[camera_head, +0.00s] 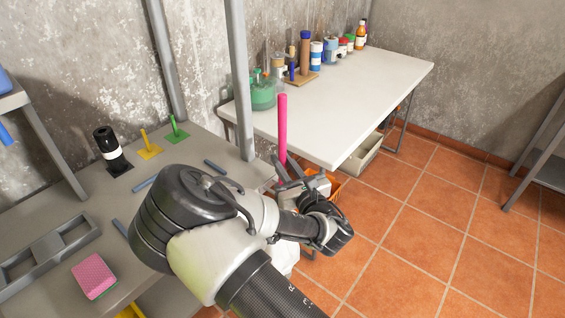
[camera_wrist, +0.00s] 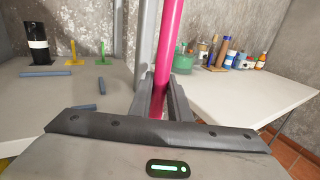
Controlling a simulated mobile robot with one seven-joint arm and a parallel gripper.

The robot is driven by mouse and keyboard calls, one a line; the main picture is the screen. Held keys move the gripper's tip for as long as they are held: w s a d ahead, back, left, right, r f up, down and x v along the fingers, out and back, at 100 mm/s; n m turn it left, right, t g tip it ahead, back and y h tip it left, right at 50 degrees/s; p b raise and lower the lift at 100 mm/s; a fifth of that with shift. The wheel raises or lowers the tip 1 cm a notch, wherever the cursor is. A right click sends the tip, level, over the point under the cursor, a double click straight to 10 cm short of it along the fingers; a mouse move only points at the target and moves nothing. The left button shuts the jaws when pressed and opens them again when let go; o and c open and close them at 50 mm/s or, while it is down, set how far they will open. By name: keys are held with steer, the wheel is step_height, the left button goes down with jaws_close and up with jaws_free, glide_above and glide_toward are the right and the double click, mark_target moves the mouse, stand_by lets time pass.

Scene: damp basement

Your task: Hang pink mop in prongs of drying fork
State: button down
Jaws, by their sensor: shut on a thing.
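A pink mop handle (camera_head: 283,125) stands upright in the head view, in front of the near corner of the white table. It also runs up through the middle of the wrist view (camera_wrist: 169,45), tilted slightly. My gripper (camera_head: 288,180) is shut on this handle; its two fingers (camera_wrist: 161,100) lie on either side of it in the wrist view. The lower end of the mop is hidden behind my arm. I cannot make out a drying fork for certain in either view.
A grey bench (camera_head: 205,146) on the left bears a black bottle (camera_head: 109,150), yellow and green upright pegs, blue rods and a pink sponge (camera_head: 93,276). The white table (camera_head: 370,92) holds several bottles and jars at its back. A grey post (camera_head: 240,80) stands between them.

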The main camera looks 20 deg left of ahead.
steer(key=shift+r, duration=0.1)
steer(key=c, duration=0.8)
jaws_free()
steer(key=shift+o, duration=0.2)
steer(key=shift+s+d, duration=0.1)
steer(key=v, duration=1.2)
steer(key=shift+s+d, duration=0.3)
stand_by(0.7)
stand_by(0.5)
